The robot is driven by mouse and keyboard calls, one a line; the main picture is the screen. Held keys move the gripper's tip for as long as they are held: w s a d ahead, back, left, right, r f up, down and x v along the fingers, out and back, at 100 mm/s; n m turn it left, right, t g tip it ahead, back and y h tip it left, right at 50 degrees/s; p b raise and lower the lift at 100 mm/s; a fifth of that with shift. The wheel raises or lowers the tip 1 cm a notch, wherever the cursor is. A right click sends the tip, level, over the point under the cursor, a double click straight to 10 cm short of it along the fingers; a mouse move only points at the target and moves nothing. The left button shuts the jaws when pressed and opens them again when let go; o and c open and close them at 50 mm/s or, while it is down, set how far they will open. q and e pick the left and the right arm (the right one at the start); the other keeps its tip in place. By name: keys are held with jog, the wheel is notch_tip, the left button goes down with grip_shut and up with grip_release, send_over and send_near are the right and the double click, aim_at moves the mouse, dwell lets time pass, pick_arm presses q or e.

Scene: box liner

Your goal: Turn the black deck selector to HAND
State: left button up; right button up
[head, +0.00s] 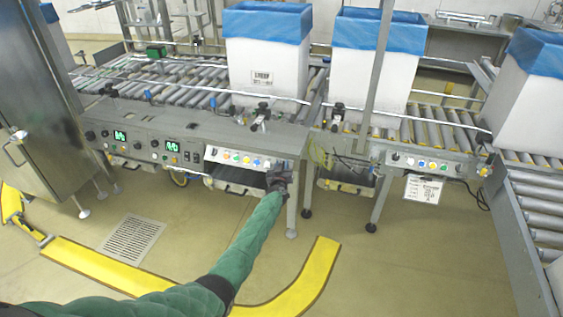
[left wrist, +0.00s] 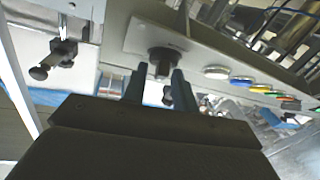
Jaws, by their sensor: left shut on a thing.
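The black deck selector (left wrist: 163,54) sticks out of a pale plate on the grey panel in the left wrist view. My left gripper (left wrist: 157,76) has one dark finger on each side of it and is shut on it. In the head view my left gripper (head: 280,177) is at the right end of the button panel (head: 238,157), and it hides the selector there. The selector's markings and the way it points cannot be read. My right gripper is not in view.
A row of coloured buttons (left wrist: 243,82) sits beside the selector. White boxes with blue liners (head: 262,60) stand on the roller conveyor (head: 180,92) above. A second button panel (head: 425,164) is to the right. A yellow floor guard (head: 120,275) lies below.

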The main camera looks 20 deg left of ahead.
pick_arm(q)
jog(key=n+g+y+p, duration=0.1)
jog(key=n+y+p, duration=0.1)
jog(key=n+y, duration=0.1)
jog(key=shift+d+n+p, duration=0.15)
jog(key=shift+n+p, duration=0.25)
jog(key=shift+n, duration=0.3)
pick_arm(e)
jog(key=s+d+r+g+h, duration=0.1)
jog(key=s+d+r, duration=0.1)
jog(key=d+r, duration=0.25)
pick_arm(q)
jog(key=n+g+y+p, duration=0.1)
jog(key=n+g+y, duration=0.1)
jog(key=n, duration=0.1)
jog(key=shift+n+g+p, duration=0.3)
jog(key=shift+n+g, duration=0.1)
jog(key=shift+n, duration=0.1)
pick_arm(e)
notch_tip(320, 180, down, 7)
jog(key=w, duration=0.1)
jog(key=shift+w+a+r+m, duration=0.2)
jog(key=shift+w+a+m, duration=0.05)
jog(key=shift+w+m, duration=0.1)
pick_arm(q)
jog(key=o, duration=0.6)
jog(key=shift+s, duration=0.1)
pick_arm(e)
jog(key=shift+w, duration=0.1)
